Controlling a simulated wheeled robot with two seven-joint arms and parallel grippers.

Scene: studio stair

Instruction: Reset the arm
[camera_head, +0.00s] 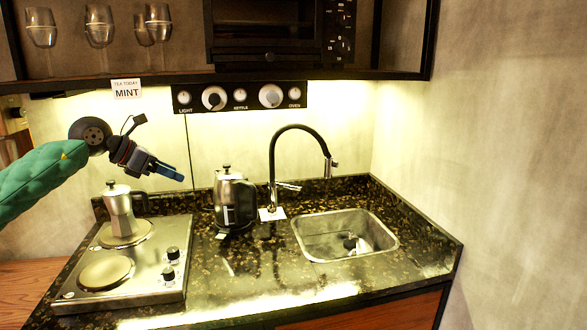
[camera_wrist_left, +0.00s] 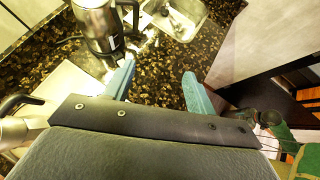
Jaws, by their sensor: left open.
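My left arm, in a green sleeve, comes in from the left in the head view. Its gripper (camera_head: 168,171) hangs in the air above the counter, up and left of the kettle (camera_head: 234,200). In the left wrist view the two blue fingers (camera_wrist_left: 157,88) stand apart with nothing between them, and dark speckled counter shows beyond. The kettle also shows in the left wrist view (camera_wrist_left: 98,25), past the left finger. My right gripper is not in the head view.
A moka pot (camera_head: 121,212) stands on the rear plate of the steel hob (camera_head: 140,285). A black tap (camera_head: 272,160) rises beside the sink (camera_head: 346,235). A shelf with wine glasses (camera_head: 99,25) and a knob panel (camera_head: 240,97) are above. The front counter is clear.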

